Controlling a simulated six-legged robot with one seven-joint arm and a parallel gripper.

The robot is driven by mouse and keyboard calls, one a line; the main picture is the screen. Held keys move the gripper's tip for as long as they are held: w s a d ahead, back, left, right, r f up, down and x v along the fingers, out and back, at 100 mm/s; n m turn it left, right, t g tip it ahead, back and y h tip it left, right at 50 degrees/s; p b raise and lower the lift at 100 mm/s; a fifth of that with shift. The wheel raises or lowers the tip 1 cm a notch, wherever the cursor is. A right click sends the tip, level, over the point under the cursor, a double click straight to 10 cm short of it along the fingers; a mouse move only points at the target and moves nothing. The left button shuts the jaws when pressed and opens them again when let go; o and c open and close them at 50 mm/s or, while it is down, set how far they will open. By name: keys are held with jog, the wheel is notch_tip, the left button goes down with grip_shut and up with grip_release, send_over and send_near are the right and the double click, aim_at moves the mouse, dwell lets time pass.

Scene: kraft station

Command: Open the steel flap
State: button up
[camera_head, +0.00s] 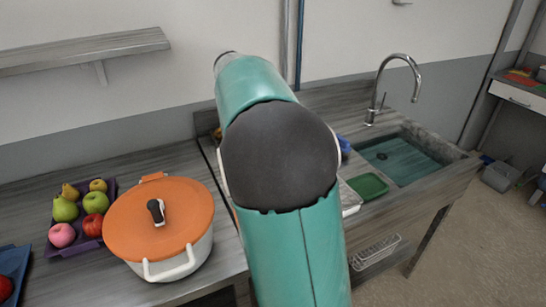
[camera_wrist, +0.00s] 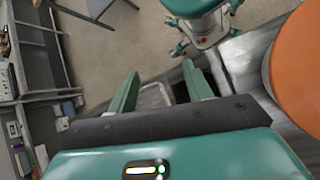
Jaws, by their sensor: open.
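My gripper (camera_wrist: 160,72) shows in the wrist view with its two green fingers spread apart and nothing held between them. A pale grey, flat panel (camera_wrist: 155,97) shows between the fingers, with a dark gap beside it near the right finger. I cannot tell for sure whether this panel is the steel flap, nor whether a finger touches it. In the head view my arm covers the middle of the counter and hides my gripper. I cannot make out a steel flap there.
A white pot with an orange lid (camera_head: 160,222) stands on the left counter beside a purple fruit tray (camera_head: 72,246). A sink (camera_head: 405,158) with a tall tap (camera_head: 384,85) and a green tray (camera_head: 368,186) are at right. Open floor (camera_head: 470,250) lies right of the counter.

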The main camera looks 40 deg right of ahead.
jog(key=shift+s+a+r, duration=0.35)
jog(key=shift+s, duration=0.35)
jog(key=shift+s+a+r, duration=0.3)
jog(key=shift+s, duration=0.35)
